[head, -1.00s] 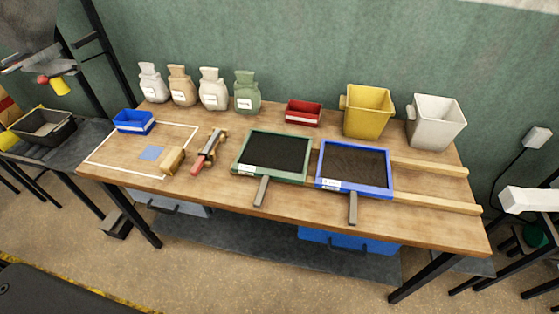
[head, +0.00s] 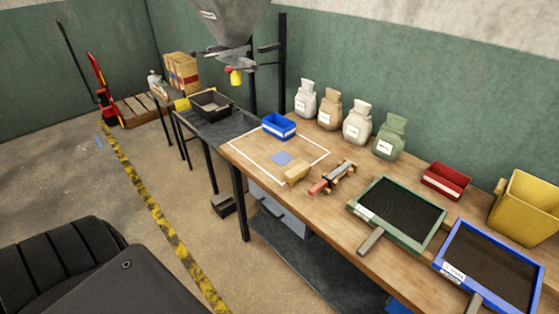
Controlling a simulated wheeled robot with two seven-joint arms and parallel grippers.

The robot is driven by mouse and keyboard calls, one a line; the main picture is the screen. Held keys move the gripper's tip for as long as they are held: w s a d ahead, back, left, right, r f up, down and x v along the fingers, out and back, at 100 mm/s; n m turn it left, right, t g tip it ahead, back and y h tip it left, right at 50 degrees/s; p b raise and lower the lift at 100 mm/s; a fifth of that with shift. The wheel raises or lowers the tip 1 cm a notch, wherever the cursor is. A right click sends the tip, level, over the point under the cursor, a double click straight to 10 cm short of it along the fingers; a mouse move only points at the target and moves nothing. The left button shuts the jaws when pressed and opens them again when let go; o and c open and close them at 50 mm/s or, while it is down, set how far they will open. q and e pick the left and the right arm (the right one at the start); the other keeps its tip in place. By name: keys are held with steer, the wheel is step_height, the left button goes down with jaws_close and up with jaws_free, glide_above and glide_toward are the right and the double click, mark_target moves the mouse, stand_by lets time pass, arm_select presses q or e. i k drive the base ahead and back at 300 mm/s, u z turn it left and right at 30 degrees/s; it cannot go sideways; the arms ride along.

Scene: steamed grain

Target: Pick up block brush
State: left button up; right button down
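A tan wooden block (head: 296,173), which looks like the block brush, lies on the wooden workbench (head: 262,167) in the head view. Bristles are too small to make out. Neither of my grippers is in view.
A blue bin (head: 279,126) stands behind the block. Several sacks (head: 357,125) line the back. A green-framed sieve (head: 398,214), a blue-framed sieve (head: 490,268), a red bin (head: 446,181) and a yellow bin (head: 527,207) stand right. A black tray (head: 211,103) stands on the left-hand table.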

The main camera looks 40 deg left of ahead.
mark_target(299, 172)
steer(key=u, duration=1)
